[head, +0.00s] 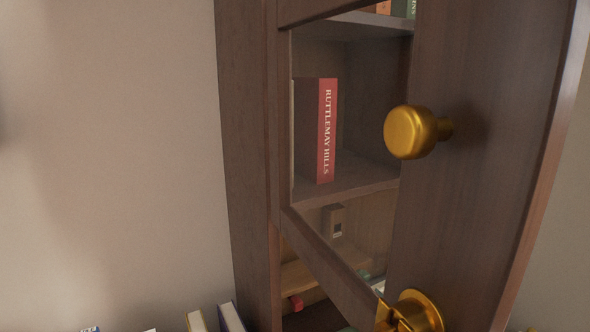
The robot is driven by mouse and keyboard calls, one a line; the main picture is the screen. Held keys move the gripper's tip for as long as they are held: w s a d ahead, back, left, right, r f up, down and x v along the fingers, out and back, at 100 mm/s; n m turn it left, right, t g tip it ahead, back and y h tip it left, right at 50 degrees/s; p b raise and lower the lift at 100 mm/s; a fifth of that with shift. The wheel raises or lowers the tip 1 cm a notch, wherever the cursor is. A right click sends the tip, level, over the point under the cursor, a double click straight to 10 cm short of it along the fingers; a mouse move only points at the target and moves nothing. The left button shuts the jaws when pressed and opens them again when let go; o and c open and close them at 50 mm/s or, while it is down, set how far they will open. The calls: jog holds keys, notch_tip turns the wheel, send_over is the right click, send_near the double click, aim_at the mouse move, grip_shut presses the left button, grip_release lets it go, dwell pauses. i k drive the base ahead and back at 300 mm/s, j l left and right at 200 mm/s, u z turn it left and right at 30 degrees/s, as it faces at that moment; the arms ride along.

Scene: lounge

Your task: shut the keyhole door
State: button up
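The keyhole door (480,190) is a dark wooden door with a glass pane. It stands open, its left side at the cabinet and its right stile swung out towards me. A round gold knob (408,132) sticks out from the stile. Below it a gold fitting (422,308), which looks like the keyhole plate with a key, is cut off by the lower edge. My gripper is not in view, so its state is hidden.
The cabinet (250,160) has shelves seen through the glass. A red book (326,130) stands on one, and a small brown box (334,220) is lower down. More books (230,318) stand at the bottom left. A plain wall (110,150) fills the left.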

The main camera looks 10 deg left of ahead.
aim_at(479, 138)
jog(key=k+j+u, duration=0.1)
jog(key=u, duration=0.3)
jog(key=k+j+u, duration=0.15)
jog(key=u, duration=0.25)
